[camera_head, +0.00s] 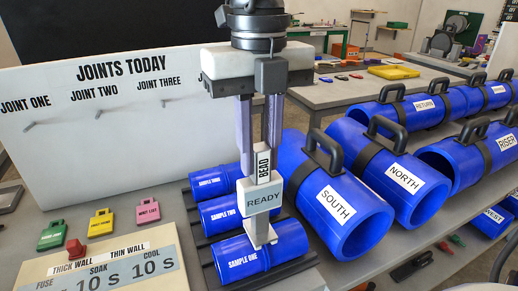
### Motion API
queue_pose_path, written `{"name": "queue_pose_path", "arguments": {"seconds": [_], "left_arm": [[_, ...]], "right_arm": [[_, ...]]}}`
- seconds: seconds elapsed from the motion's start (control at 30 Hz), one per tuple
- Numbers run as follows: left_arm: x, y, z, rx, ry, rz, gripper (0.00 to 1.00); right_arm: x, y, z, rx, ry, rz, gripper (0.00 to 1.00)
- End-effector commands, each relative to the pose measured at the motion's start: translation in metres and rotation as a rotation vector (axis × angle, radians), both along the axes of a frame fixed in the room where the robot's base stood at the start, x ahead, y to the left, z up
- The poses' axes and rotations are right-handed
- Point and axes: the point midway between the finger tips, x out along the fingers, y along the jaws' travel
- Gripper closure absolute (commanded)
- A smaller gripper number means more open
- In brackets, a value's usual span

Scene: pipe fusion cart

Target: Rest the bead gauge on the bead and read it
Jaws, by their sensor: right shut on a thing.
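My right gripper (260,160) comes down from the top centre, its fingers shut on the bead gauge. The bead gauge (263,200) is a grey upright tool marked BEAD, with a display block reading READY. Its forked foot (260,236) overlaps the middle of the blue pipe marked SAMPLE ONE (235,260). I cannot tell whether the foot touches the pipe, and the bead there is largely hidden. SAMPLE TWO (217,211) and SAMPLE THREE (211,182) lie behind it on a dark rack. My left gripper is not in view.
Large blue pipes with black handles, SOUTH (333,203) and NORTH (405,185), stand close at the right. A white JOINTS TODAY board (110,130) with pegs is at the back left. Green, yellow and pink tags (101,222) and a timing panel (110,272) lie left.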

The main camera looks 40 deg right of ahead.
Motion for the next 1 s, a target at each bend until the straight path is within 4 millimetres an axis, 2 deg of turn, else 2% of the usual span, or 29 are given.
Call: {"name": "queue_pose_path", "arguments": {"seconds": [1.0], "left_arm": [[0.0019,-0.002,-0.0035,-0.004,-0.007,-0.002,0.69]], "right_arm": [[0.0001,0.0001,-0.0078,0.0,0.0,0.0,0.99]]}}
